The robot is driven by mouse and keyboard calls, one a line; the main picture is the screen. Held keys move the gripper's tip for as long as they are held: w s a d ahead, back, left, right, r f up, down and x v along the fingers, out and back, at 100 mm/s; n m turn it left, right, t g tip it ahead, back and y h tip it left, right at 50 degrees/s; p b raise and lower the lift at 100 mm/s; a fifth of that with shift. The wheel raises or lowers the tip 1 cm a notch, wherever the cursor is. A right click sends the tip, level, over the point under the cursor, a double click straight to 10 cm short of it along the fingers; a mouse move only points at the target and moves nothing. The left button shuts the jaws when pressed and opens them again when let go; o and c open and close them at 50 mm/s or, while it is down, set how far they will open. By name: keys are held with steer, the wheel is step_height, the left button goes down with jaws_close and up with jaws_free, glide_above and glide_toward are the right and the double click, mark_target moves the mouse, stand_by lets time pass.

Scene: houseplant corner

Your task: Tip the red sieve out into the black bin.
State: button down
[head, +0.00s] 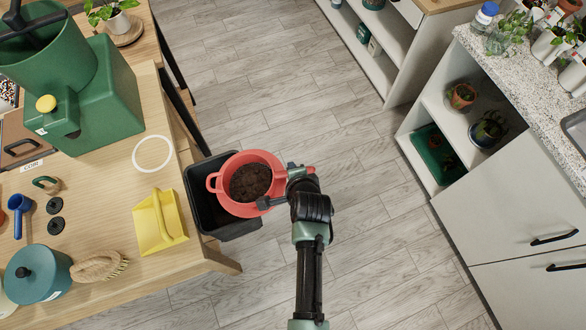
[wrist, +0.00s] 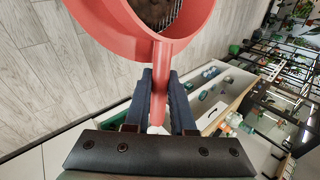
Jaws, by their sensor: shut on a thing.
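The red sieve (head: 240,207) is held by its handle in my gripper (head: 276,188), over the black bin in the head view. Dark brown soil (head: 250,182) lies in the sieve, and the sieve looks about level. In the wrist view my gripper (wrist: 160,100) is shut on the red handle (wrist: 159,80), and part of the sieve's bowl (wrist: 95,20) shows with soil and mesh at the top edge. The black bin (head: 203,195) is beside the wooden table, partly hidden under the sieve. How high the sieve is above the bin I cannot tell.
The wooden table (head: 110,215) at the left bears a green machine (head: 110,100), a yellow dustpan (head: 160,222), a brush (head: 97,266) and a blue-green pot (head: 40,275). A white cabinet (head: 515,215) stands at the right. The floor between is clear.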

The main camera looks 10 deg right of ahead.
steer(key=shift+a+r+n+h+p, duration=0.2)
steer(key=shift+r+h+p, duration=0.2)
steer(key=shift+r, duration=0.35)
steer(key=shift+a+r+n+h+p, duration=0.1)
steer(key=shift+r+n+h+p, duration=0.15)
steer(key=shift+r+h, duration=0.35)
steer(key=shift+a+r+n+h+p, duration=0.15)
steer(key=shift+r+h+p, duration=0.2)
steer(key=shift+r, duration=0.5)
steer(key=shift+w+a+r+n+h, duration=0.1)
steer(key=shift+a+r+n+h, duration=0.3)
steer(key=shift+a+r+h, duration=0.65)
steer(key=shift+a+r+n+h, duration=0.4)
steer(key=shift+a+r+h, duration=0.3)
steer(key=shift+r, duration=0.5)
steer(key=shift+a, duration=0.3)
steer(key=a+r+n+t+h+b, duration=0.2)
steer(key=a+h+b, duration=0.5)
steer(key=a+b, duration=0.6)
steer(key=shift+r+n+t+h+b, duration=0.3)
steer(key=shift+r+n+t+b, duration=0.15)
steer(key=shift+n+b, duration=0.6)
